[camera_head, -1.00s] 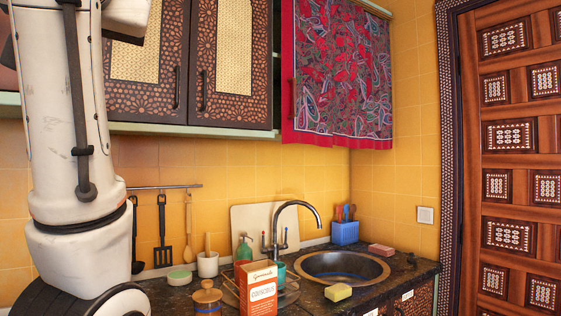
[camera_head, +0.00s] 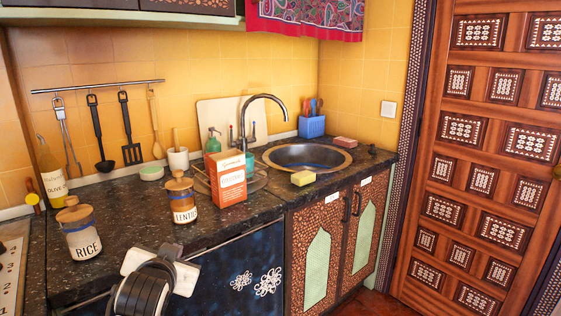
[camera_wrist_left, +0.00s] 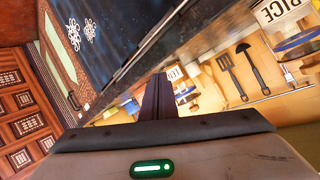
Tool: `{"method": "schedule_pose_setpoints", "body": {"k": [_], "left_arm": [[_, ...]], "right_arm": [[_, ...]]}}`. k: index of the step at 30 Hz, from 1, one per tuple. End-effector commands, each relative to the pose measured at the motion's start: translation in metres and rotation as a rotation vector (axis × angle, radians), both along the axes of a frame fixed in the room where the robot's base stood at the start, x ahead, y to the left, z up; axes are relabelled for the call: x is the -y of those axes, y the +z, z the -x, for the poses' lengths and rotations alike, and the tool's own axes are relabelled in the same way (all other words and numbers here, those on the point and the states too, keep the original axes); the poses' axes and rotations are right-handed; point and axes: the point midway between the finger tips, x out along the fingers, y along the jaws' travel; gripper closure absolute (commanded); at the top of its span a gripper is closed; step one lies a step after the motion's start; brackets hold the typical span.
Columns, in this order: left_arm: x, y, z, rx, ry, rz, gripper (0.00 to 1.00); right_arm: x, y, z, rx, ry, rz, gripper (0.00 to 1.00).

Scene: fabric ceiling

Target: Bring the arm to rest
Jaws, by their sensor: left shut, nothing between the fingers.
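My left gripper (camera_wrist_left: 158,92) shows in the left wrist view, with its dark fingers together and nothing between them. The counter's front edge and the dark blue cabinet front lie beyond it in that view. In the head view, a white and black end part of my left arm (camera_head: 150,282) shows at the bottom, in front of the counter and below the rice jar (camera_head: 80,232). The fingers cannot be made out clearly there. My right gripper is in neither view.
The dark counter (camera_head: 120,205) holds a lentils jar (camera_head: 181,202), an orange-red couscous box (camera_head: 226,180) and a sink (camera_head: 305,155). Utensils hang from a wall rail (camera_head: 100,86). A dark blue front (camera_head: 245,270) is below the counter. A carved wooden door (camera_head: 480,150) stands at the right.

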Motion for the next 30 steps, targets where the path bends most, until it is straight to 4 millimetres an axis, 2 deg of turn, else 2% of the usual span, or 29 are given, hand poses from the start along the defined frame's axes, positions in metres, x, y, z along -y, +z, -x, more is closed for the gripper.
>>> {"method": "schedule_pose_setpoints", "body": {"k": [1, 3, 5, 6, 8, 9, 11, 12, 15, 18, 22, 25, 30], "left_arm": [[0.005, -0.042, 0.017, -0.042, -0.025, 0.016, 1.0], [0.014, -0.09, 0.042, -0.083, -0.06, 0.046, 1.0], [0.021, -0.128, 0.067, -0.119, -0.086, 0.077, 1.0], [0.026, -0.152, 0.085, -0.143, -0.102, 0.099, 1.0], [0.033, -0.186, 0.116, -0.179, -0.124, 0.135, 1.0], [0.037, -0.208, 0.138, -0.203, -0.137, 0.161, 1.0], [0.044, -0.237, 0.173, -0.24, -0.152, 0.203, 1.0], [0.049, -0.254, 0.197, -0.264, -0.16, 0.234, 1.0], [0.058, -0.287, 0.256, -0.318, -0.17, 0.302, 1.0], [0.065, -0.307, 0.304, -0.358, -0.17, 0.364, 1.0], [0.07, -0.319, 0.343, -0.39, -0.165, 0.414, 1.0], [0.072, -0.322, 0.355, -0.397, -0.163, 0.43, 1.0], [0.072, -0.322, 0.355, -0.398, -0.163, 0.431, 1.0]], "right_arm": [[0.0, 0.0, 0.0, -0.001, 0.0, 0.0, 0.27], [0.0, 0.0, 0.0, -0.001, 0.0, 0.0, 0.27], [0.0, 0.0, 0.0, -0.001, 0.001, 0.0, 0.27], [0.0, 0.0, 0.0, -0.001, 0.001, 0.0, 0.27], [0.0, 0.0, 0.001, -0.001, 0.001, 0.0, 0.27], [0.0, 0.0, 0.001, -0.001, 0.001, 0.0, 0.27], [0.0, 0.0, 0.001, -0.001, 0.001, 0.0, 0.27], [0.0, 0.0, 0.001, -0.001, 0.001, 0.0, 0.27], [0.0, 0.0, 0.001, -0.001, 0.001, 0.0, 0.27], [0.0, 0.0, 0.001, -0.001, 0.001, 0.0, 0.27], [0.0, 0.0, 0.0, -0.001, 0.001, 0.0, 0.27], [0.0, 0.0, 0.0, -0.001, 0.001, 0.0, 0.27], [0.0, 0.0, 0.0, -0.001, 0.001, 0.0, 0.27]]}}
